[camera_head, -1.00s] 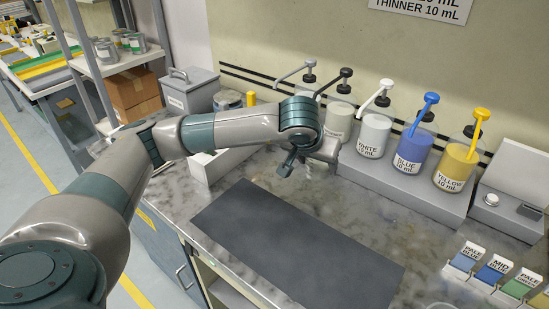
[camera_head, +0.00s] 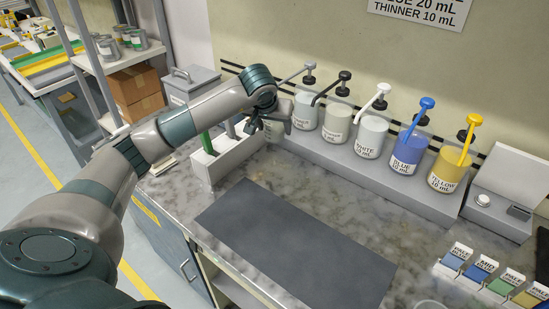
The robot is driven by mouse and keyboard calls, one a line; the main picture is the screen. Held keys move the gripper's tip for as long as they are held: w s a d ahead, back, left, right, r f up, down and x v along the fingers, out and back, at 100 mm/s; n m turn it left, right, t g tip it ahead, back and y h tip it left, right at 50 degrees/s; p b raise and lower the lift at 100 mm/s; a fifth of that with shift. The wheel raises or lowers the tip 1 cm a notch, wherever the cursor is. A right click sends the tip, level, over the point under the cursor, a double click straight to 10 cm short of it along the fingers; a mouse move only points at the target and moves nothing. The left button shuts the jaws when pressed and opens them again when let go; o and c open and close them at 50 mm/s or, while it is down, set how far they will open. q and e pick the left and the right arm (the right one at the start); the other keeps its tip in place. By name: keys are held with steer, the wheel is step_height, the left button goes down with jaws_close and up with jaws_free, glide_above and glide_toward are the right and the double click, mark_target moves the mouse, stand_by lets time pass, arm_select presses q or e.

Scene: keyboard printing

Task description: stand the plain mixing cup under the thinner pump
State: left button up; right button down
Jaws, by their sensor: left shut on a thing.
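My left gripper (camera_head: 272,130) is shut at the left end of the pump row, in front of the leftmost bottle. What it holds, apparently the plain mixing cup, is small, pale and mostly hidden by the hand, so its outline and tilt are unclear. The leftmost pump bottle (camera_head: 306,112) is clear with a grey pump head (camera_head: 309,78); a second clear bottle (camera_head: 337,124) has a black pump head. Their labels are too small to read surely, so I cannot tell which is thinner. My right gripper is not in view.
White (camera_head: 371,137), blue (camera_head: 409,152) and yellow (camera_head: 446,171) pump bottles continue the row on a grey stand (camera_head: 395,186). A pale holder (camera_head: 233,158) stands below my left forearm. The dark mat (camera_head: 295,245) is bare. Colour cards stand at the right.

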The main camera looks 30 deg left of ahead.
mark_target(274, 141)
arm_select(q)
step_height(274, 141, down, 4)
steer(key=shift+f+p, duration=0.1)
steer(key=shift+p, duration=0.7)
steer(key=shift+f, duration=0.65)
steer(key=shift+f+p, duration=0.85)
steer(key=shift+f, duration=0.8)
steer(key=shift+c, duration=0.2)
steer(key=shift+f, duration=0.45)
